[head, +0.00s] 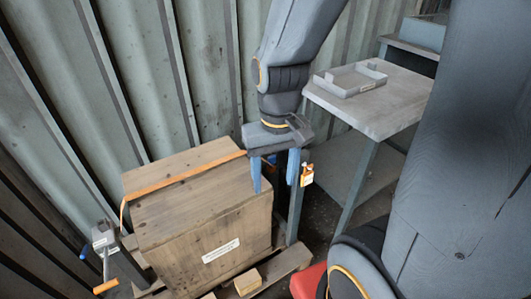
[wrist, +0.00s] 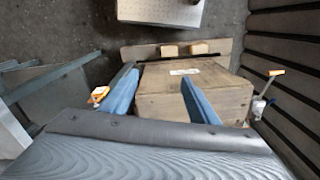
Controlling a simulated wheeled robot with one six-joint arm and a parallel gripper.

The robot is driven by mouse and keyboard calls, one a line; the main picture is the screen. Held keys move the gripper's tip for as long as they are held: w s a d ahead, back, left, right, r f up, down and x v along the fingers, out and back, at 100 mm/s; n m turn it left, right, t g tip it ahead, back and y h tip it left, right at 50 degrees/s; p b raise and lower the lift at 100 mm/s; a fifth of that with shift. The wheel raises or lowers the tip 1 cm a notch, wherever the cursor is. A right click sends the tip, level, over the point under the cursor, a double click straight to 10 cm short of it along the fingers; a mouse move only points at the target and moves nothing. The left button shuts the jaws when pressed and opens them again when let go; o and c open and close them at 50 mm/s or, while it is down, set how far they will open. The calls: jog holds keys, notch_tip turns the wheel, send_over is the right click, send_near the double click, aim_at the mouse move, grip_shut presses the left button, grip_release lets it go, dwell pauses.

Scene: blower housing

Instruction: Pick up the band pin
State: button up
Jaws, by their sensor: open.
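A small orange-and-white piece, which looks like the band pin (head: 306,175), is at the right side of the wooden crate (head: 180,255), by a grey post (head: 296,215). It also shows in the wrist view (wrist: 98,95), left of the left finger. My gripper (head: 275,180) is open and empty, its blue fingers pointing down near the crate's right end. In the head view the right finger is just left of the orange piece; I cannot tell whether they touch. An orange band (head: 185,178) runs over the crate top. The wrist view shows the crate (wrist: 170,90) between the fingers (wrist: 159,78).
A crank with an orange handle (head: 106,286) stands left of the crate. The crate rests on a pallet (head: 290,261) with small wood blocks. A table (head: 385,112) with a grey tray (head: 350,80) is at the right. A corrugated wall (head: 140,70) stands close behind.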

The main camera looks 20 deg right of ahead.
jog(key=w+f+m+y, duration=0.1)
jog(key=w+f+m, duration=0.2)
jog(key=w+m, duration=0.6)
jog(key=m+t+b, duration=0.2)
jog(key=m+t, duration=0.2)
jog(key=m, duration=2)
send_near(272, 156)
jog(key=x, duration=0.6)
jog(key=shift+a, duration=0.3)
jog(key=shift+w+d+f, duration=0.15)
jog(key=shift+f, duration=0.2)
jog(key=shift+x, duration=0.85)
jog(key=shift+t, duration=0.3)
jog(key=shift+d+x, duration=0.15)
jog(key=shift+x, duration=1.35)
jog(key=shift+d+x, duration=0.15)
jog(key=shift+x, duration=1.35)
jog(key=shift+a, duration=0.1)
